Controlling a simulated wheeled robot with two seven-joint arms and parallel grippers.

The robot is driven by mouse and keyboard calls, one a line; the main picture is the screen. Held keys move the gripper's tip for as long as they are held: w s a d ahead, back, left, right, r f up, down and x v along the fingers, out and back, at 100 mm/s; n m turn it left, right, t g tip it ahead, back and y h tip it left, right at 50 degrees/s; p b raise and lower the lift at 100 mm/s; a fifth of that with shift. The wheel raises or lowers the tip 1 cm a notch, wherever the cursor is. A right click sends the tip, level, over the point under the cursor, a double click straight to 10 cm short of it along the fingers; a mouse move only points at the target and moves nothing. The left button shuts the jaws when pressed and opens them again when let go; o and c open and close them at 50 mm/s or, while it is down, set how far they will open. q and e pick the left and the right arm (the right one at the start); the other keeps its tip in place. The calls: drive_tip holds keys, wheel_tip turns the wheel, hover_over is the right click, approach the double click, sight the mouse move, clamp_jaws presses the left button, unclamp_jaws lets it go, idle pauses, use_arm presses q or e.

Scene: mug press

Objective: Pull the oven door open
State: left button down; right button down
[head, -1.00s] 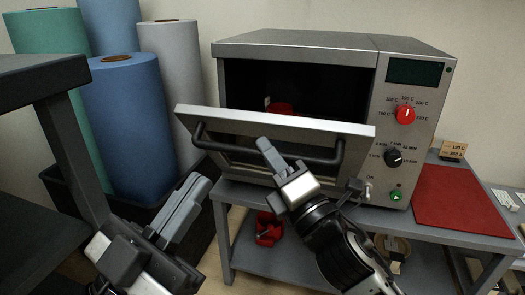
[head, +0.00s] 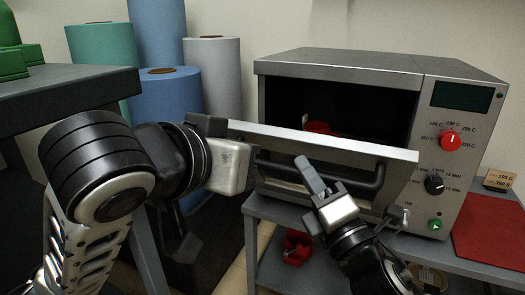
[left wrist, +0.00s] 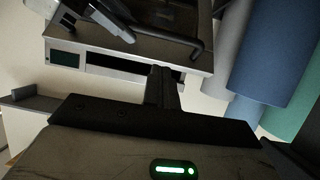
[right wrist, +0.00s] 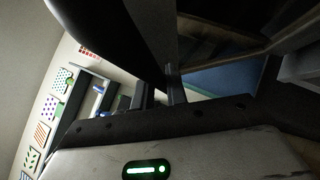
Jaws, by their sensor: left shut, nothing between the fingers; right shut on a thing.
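The grey oven (head: 340,66) stands on a table with its door (head: 330,141) partly open, top edge tilted outward and bottom edge still at the oven. The dark bar handle (head: 358,184) runs across the door front. My right gripper (head: 305,168) is at the handle, shut on it; the grip itself is partly hidden. My left gripper (head: 207,126) is shut and empty beside the upper left end of the door; I cannot tell whether it touches. The left wrist view shows its closed fingers (left wrist: 165,86) with the handle close by. A red object (head: 318,127) shows inside the dark oven.
The oven's panel has a red knob (head: 451,141), a black knob (head: 435,184) and a green button (head: 435,225). A red mat (head: 490,232) lies to the right. Blue, grey and green rolls (head: 212,70) stand at the left, behind a dark table (head: 70,90).

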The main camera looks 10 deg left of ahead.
sight(263, 165)
use_arm(q)
drive_tip(key=shift+y, duration=0.3)
drive_tip(key=x, duration=0.9)
drive_tip(key=shift+w+a+f, duration=0.15)
drive_tip(key=shift+w, duration=0.15)
use_arm(e)
drive_tip(key=shift+w, duration=0.1)
